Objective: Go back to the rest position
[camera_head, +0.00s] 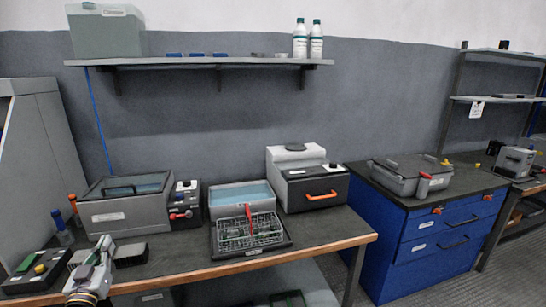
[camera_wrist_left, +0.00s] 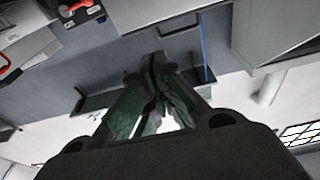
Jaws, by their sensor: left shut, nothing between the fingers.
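My left gripper (camera_head: 92,273) is at the lower left in the head view, in front of the wooden front edge of the workbench (camera_head: 205,273). It points up and away from me. In the left wrist view the left gripper (camera_wrist_left: 168,82) shows its green-padded fingers close together with nothing held. Beyond the fingers, the left wrist view shows the wall and shelf. My right gripper is in neither view.
A wire basket (camera_head: 262,236) on a black tray, a grey lidded bath (camera_head: 125,207), an open bath (camera_head: 241,190) and a box with an orange handle (camera_head: 318,195) stand on the bench. A blue drawer cabinet (camera_head: 440,245) stands right. Floor shows between bench and cabinet.

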